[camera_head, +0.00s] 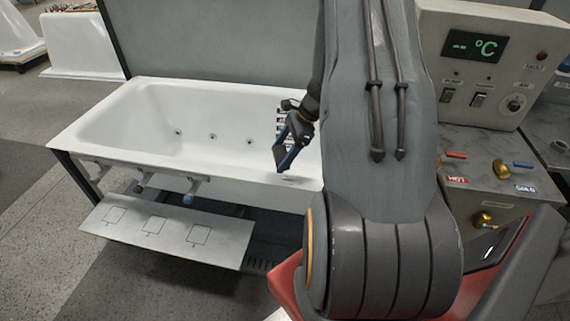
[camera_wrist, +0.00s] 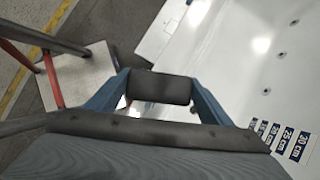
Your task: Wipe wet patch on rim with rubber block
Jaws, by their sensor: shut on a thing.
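The white bathtub (camera_head: 110,118) stands at the left of my arm, with its near rim facing me. My gripper (camera_head: 283,158) hangs over the right part of that near rim, pointing down. In the wrist view its two blue fingers are shut on a dark rubber block (camera_wrist: 160,88), held crosswise between the fingertips. A small pale bluish patch, likely the wet patch (camera_head: 291,179), shows on the near rim just below my gripper. I cannot tell whether the block touches the rim.
A depth scale (camera_wrist: 290,140) with cm labels is on the tub's inner wall. A light panel (camera_head: 165,231) sticks out low in front of the tub. A control console (camera_head: 485,65) with taps stands at the right. A red frame (camera_wrist: 50,75) shows at the left of the wrist view.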

